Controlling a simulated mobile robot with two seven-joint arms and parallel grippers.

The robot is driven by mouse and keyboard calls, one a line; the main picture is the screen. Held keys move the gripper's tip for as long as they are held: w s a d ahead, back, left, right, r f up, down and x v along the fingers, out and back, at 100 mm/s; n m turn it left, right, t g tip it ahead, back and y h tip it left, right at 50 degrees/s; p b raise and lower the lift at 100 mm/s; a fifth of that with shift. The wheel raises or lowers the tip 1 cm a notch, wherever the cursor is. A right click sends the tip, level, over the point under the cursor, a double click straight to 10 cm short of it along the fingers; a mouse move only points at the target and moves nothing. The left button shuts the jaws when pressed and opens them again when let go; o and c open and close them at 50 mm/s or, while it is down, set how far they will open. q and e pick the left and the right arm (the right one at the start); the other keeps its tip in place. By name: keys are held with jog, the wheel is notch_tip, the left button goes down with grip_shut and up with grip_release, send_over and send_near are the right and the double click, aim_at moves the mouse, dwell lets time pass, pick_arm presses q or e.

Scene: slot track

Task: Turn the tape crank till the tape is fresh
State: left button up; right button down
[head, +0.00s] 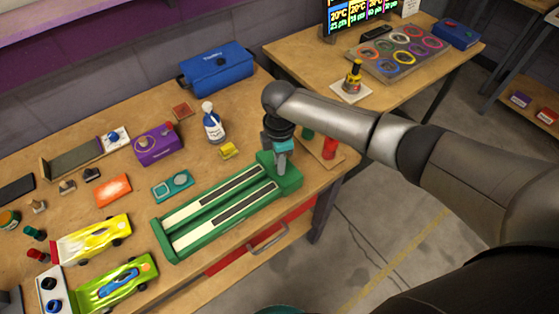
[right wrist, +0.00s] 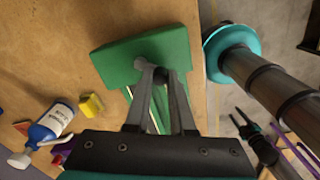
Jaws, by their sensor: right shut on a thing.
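The green slot track (head: 158,237) lies on the workbench, with two cream lanes that each carry a dark strip. A green block (head: 290,174) stands at its right end; it also shows in the right wrist view (right wrist: 150,55). My right gripper (head: 281,158) is over this block, pointing down. In the right wrist view its fingers (right wrist: 160,75) are shut on a small dark crank knob (right wrist: 160,76), mostly hidden between the fingertips. My left gripper is out of the head view; it shows small in the right wrist view (right wrist: 238,115), fingers apart and empty, away from the bench.
A white-and-blue bottle (head: 212,124) and a yellow block (head: 227,150) stand behind the track. A teal piece (head: 173,186) lies close to its back side. Yellow (head: 92,239) and green (head: 118,283) toy cars are at the left. A red item (head: 329,148) is near the right edge.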

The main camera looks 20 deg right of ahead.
dwell(0.4)
